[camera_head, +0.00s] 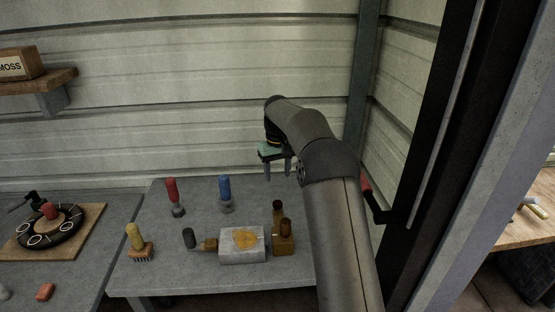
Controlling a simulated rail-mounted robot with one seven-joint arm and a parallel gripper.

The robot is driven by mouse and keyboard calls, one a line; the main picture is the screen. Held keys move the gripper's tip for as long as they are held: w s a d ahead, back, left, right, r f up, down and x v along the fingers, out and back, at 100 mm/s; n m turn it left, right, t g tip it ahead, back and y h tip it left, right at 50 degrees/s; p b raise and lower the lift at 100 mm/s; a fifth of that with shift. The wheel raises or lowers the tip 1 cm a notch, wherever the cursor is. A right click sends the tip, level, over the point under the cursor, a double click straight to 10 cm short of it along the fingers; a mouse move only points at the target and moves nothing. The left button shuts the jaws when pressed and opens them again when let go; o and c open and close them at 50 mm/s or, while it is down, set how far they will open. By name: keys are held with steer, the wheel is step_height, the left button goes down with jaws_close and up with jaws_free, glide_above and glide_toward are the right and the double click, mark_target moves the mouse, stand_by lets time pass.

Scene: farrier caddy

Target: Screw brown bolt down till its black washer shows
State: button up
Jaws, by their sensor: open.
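Two brown upright pieces stand at a brown block (283,246) on the grey table: a darker one (278,207) behind and a lighter brown one (286,227) in front. I cannot tell for certain which is the brown bolt, and no black washer can be made out at this size. My gripper (278,174) is open and empty, with its fingers pointing down. It appears above and behind the brown pieces, apart from them.
A grey box (227,249) with an orange patch sits left of the brown block. A wall (200,100) rises behind.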

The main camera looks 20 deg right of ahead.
step_height(320, 180, up, 6)
steer(key=shift+f, duration=0.25)
steer(key=shift+a, duration=0.1)
stand_by(2.5)
